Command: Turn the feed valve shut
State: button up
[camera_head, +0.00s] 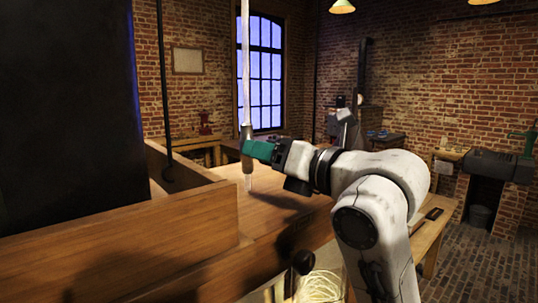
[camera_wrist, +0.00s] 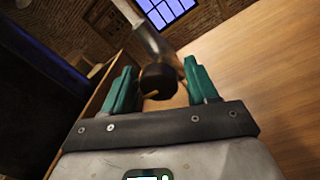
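A pale upright pipe (camera_head: 245,60) comes down from the top of the head view, with a darker grey and brown fitting at its lower part. I cannot tell for sure which part is the feed valve. My gripper (camera_head: 250,150), with teal fingers, is at this fitting and partly covers it. In the wrist view, my gripper (camera_wrist: 160,88) has its two fingers wide apart. A dark round end (camera_wrist: 158,80) on a grey rod (camera_wrist: 150,38) shows between them, with gaps on both sides. Whether it lies between the fingertips or beyond them is unclear.
A wooden bench (camera_head: 285,228) with a raised wooden wall (camera_head: 140,240) lies below and left of my gripper. A large dark panel (camera_head: 65,100) stands at the left. A coil of pale cord (camera_head: 318,287) is at the front. The brick floor at right has free room.

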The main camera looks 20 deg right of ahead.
jog(key=c, duration=0.9)
jog(key=shift+m, duration=0.3)
jog(key=m+b, duration=0.2)
jog(key=m, duration=0.1)
jog(key=shift+f+m, duration=0.1)
jog(key=shift+m, duration=0.3)
jog(key=m+b, duration=0.1)
jog(key=m, duration=0.3)
jog(key=shift+m+t, duration=0.3)
jog(key=shift+t, duration=0.1)
jog(key=m, duration=0.5)
jog(key=shift+m+h+p, duration=0.3)
jog(key=shift+m+h, duration=0.1)
jog(key=shift+m+t+p, duration=0.3)
jog(key=shift+m+p, duration=0.15)
jog(key=shift+m, duration=1.65)
jog(key=o, duration=1.1)
jog(key=shift+c, duration=0.2)
